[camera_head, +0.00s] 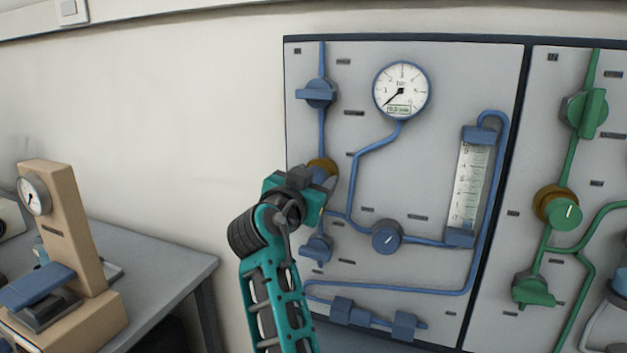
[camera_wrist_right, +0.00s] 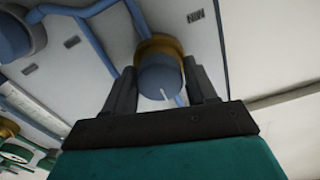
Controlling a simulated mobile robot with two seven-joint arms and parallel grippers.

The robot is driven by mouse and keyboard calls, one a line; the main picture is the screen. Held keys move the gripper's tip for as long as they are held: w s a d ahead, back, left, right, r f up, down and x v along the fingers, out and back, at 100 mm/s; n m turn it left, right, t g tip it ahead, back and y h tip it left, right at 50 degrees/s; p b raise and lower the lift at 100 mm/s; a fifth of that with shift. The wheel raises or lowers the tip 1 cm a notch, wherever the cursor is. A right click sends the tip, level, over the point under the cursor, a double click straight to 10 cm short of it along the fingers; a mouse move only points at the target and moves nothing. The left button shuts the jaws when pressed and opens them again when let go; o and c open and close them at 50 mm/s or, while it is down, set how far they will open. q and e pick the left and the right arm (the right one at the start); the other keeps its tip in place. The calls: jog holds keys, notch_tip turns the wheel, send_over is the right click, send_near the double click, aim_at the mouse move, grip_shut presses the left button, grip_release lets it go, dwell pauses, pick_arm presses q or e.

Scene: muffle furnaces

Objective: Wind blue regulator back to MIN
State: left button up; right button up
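The blue regulator is a round blue knob with a brass collar; the collar (camera_head: 323,166) shows on the left side of the blue-piped panel. In the right wrist view the knob (camera_wrist_right: 160,80) sits between the two fingers of my right gripper (camera_wrist_right: 161,85), which are against its sides. A white pointer line on the knob points toward the gripper's base in that view. A small label stands beside the collar. In the head view my right gripper (camera_head: 318,186) covers most of the knob. The dial gauge (camera_head: 402,91) has its needle pointing lower left. My left gripper is out of view.
Blue valves sit above (camera_head: 317,93) and below (camera_head: 317,248) the regulator. A blue round knob (camera_head: 387,237) and a flow tube (camera_head: 469,187) are to its right. A green-piped panel (camera_head: 520,200) adjoins. A grey table (camera_head: 170,262) with a tan device (camera_head: 66,230) stands left.

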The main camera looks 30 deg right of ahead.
jog(key=c, duration=0.7)
jog(key=shift+o, duration=0.2)
jog(key=n+p, duration=0.2)
jog(key=n, duration=0.3)
jog(key=shift+r+p, duration=0.2)
jog(key=shift+p, duration=0.15)
jog(key=n+p, duration=0.1)
jog(key=n, duration=0.3)
jog(key=shift+p, duration=0.35)
jog(key=n, duration=0.4)
jog(key=shift+w+f+n+p, duration=0.1)
jog(key=shift+f+n+p, duration=0.05)
jog(key=shift+n+p, duration=0.2)
jog(key=shift+a+n, duration=0.1)
jog(key=shift+n, duration=2.15)
jog(key=o, duration=1)
jog(key=shift+f, duration=0.1)
